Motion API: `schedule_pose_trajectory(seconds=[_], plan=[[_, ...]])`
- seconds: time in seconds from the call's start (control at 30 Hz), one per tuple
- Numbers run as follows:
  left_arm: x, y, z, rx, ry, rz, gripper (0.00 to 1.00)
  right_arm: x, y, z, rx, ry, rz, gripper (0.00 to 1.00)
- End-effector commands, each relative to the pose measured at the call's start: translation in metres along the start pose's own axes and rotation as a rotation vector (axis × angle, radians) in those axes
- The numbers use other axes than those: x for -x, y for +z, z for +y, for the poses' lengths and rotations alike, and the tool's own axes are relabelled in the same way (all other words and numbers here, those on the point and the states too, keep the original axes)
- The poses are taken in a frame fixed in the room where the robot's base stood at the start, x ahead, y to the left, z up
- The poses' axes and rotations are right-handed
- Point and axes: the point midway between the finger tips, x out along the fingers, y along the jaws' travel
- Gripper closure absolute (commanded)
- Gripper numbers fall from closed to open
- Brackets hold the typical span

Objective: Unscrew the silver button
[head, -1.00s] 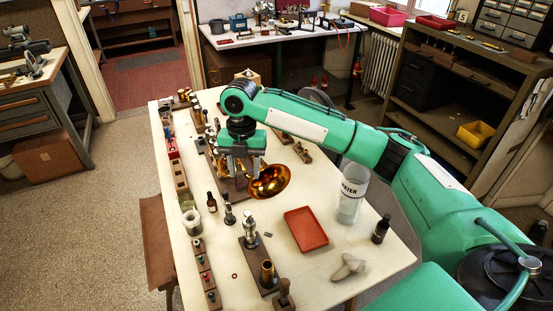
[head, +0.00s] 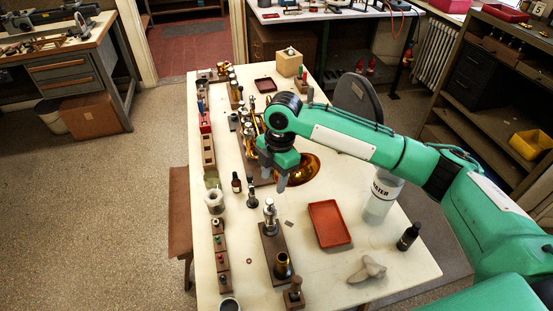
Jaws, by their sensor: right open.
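My right gripper (head: 276,179) hangs open, fingers down, above the table beside the brass horn's bell (head: 305,174). It hides part of the horn, whose gold tubing shows to the left of the wrist. A silver valve piece (head: 270,212) stands upright on a brown wooden block (head: 270,238), in front of the gripper and apart from it. A brass cylinder (head: 283,262) stands at the block's near end. I cannot tell for sure which small part is the silver button. My left gripper is not in view.
An orange-red tray (head: 329,223) lies right of the block, with a water container (head: 381,192) and dark bottle (head: 408,237) beyond. Small blocks with coloured tops (head: 220,258), a jar (head: 214,202) and a brown bottle (head: 237,182) line the left side. A grey cloth-like lump (head: 367,269) lies in front.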

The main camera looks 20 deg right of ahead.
Motion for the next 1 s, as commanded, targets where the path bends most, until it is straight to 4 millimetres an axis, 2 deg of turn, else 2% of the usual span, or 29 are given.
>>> schedule_pose_trajectory(seconds=[0.2, 0.4, 0.53, 0.8, 1.0], plan=[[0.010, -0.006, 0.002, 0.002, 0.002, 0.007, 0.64, -0.040, 0.000, -0.001, 0.001, -0.002, 0.001, 0.54], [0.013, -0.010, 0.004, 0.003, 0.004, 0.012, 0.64, -0.062, 0.000, 0.000, 0.001, 0.000, 0.000, 0.54], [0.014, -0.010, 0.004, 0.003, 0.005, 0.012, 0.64, -0.069, 0.000, 0.000, 0.002, 0.001, 0.000, 0.54], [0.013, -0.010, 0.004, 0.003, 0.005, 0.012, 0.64, -0.070, 0.000, 0.000, 0.002, 0.001, -0.001, 0.54], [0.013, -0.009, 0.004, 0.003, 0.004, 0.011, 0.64, -0.070, 0.000, 0.000, 0.002, 0.001, -0.001, 0.93]])
